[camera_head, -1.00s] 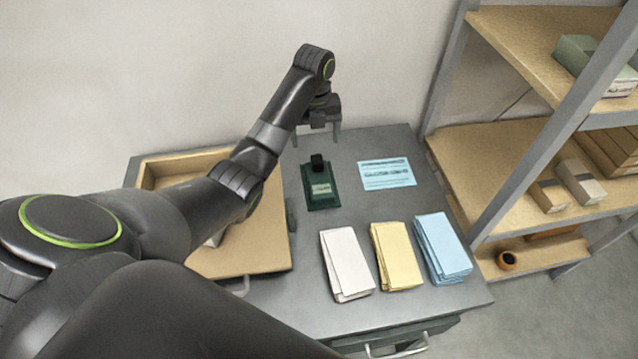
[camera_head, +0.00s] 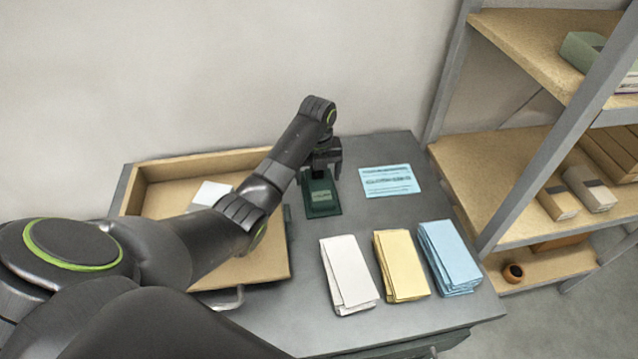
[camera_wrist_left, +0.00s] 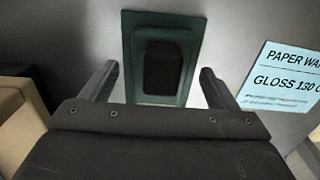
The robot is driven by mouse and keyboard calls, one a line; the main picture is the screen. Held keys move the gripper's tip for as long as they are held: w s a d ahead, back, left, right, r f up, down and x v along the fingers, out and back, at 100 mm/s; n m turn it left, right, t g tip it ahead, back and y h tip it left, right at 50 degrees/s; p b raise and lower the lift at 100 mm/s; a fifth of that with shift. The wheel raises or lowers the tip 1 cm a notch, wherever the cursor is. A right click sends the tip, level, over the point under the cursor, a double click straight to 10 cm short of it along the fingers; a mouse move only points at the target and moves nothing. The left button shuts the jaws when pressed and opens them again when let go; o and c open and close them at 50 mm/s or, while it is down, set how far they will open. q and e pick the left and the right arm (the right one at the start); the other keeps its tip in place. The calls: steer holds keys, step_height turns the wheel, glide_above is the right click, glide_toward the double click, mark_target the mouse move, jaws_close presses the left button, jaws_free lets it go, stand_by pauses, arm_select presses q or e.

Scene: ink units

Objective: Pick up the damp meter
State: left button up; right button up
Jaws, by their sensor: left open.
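The damp meter is a dark green block with a black upper part and a pale label. In the head view the damp meter (camera_head: 322,200) stands on the grey cabinet top, right of the open drawer, its upper part hidden by my gripper. In the left wrist view the damp meter (camera_wrist_left: 163,62) lies ahead, between the two fingers. My left gripper (camera_head: 321,172) is open, just over the meter's upper part; its fingers (camera_wrist_left: 155,80) also show on either side of the meter. I cannot tell whether they touch it. My right gripper is not in view.
A blue printed card (camera_head: 390,181) lies right of the meter. White (camera_head: 348,273), yellow (camera_head: 401,265) and blue (camera_head: 448,257) paper stacks lie nearer the front. An open wooden drawer (camera_head: 265,262) with a white item (camera_head: 211,193) is at left. A shelf rack (camera_head: 500,165) stands at right.

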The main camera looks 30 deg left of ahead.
arm_select(q)
steer(key=shift+f, duration=0.3)
steer(key=shift+r, duration=0.1)
steer(key=c, duration=1.2)
